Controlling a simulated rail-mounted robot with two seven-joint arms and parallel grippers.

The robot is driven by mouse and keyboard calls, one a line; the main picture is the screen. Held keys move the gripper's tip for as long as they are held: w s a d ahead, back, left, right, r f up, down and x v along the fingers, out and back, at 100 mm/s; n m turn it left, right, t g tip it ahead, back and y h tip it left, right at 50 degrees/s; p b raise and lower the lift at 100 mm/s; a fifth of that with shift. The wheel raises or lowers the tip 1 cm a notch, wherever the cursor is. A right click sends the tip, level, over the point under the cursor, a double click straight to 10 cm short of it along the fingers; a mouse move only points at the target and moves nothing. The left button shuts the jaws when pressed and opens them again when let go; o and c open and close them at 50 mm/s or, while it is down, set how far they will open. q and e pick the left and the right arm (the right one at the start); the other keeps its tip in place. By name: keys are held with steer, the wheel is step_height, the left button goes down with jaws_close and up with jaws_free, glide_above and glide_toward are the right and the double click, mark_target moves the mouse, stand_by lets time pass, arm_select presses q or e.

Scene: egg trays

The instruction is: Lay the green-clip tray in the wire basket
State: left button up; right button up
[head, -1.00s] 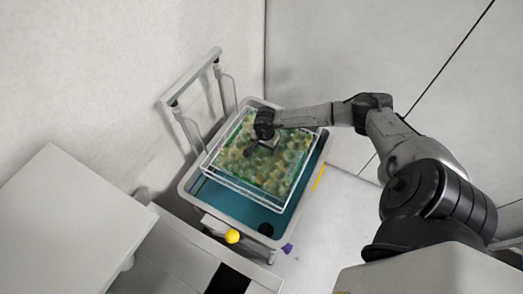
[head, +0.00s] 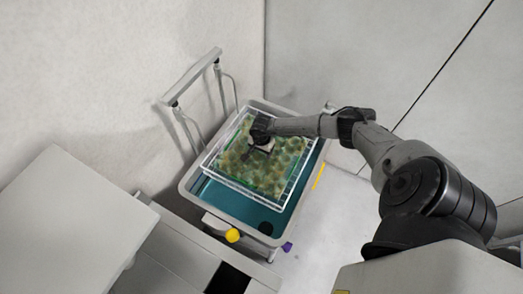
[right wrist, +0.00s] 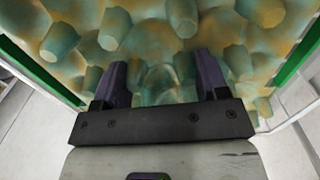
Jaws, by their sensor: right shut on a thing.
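The green-clip tray (head: 237,173) is a mottled green and yellow egg tray with bumps and green edge strips. In the head view it lies within the outline of the white wire basket (head: 220,182), roughly level; whether it touches the basket floor is hidden. My right gripper (head: 262,144) is over the tray's middle, shut on it. In the right wrist view the two dark fingers (right wrist: 166,82) stand apart around a bump of the tray (right wrist: 62,40), and green strips (right wrist: 300,60) run along both sides. My left gripper is not in view.
The basket stands on a teal-topped cart (head: 232,203) with a grey rim and a push handle (head: 192,77) at the back left. White cabinets (head: 70,225) stand at the left. Walls are close behind.

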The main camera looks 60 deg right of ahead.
steer(key=shift+f, duration=0.1)
steer(key=o, duration=1.1)
steer(key=shift+o, duration=0.2)
